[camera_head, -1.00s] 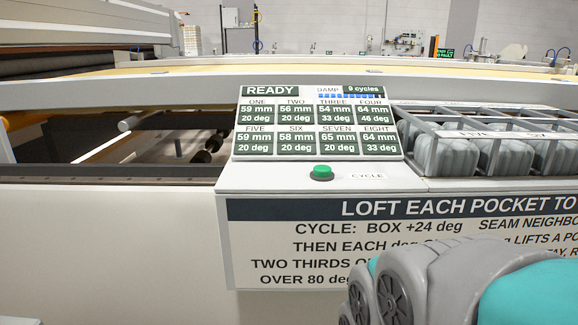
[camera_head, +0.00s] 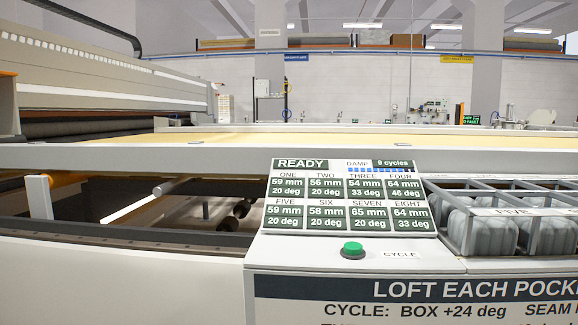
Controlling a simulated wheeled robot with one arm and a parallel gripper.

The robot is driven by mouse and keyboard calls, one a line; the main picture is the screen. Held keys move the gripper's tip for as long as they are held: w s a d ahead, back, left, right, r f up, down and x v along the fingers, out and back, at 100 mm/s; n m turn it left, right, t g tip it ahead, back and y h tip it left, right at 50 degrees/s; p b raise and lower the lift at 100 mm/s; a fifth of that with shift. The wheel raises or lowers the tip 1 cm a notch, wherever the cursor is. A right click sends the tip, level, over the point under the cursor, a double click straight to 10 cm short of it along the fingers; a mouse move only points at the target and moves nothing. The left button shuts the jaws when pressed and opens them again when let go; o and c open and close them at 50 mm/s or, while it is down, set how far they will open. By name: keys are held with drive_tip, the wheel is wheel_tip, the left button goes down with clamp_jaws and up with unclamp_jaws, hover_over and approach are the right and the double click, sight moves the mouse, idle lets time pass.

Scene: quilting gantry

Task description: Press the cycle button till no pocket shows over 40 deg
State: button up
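Pocket FOUR reads 64 mm and 46 deg. THREE and EIGHT read 33 deg. ONE, TWO, FIVE, SIX and SEVEN read 20 deg. My gripper is out of view.
A wire-framed rack (camera_head: 490,215) of grey padded pockets stands right of the panel. An instruction board (camera_head: 430,298) on the front is cut off below. A white rail (camera_head: 150,156) runs behind. The left opening holds rollers.

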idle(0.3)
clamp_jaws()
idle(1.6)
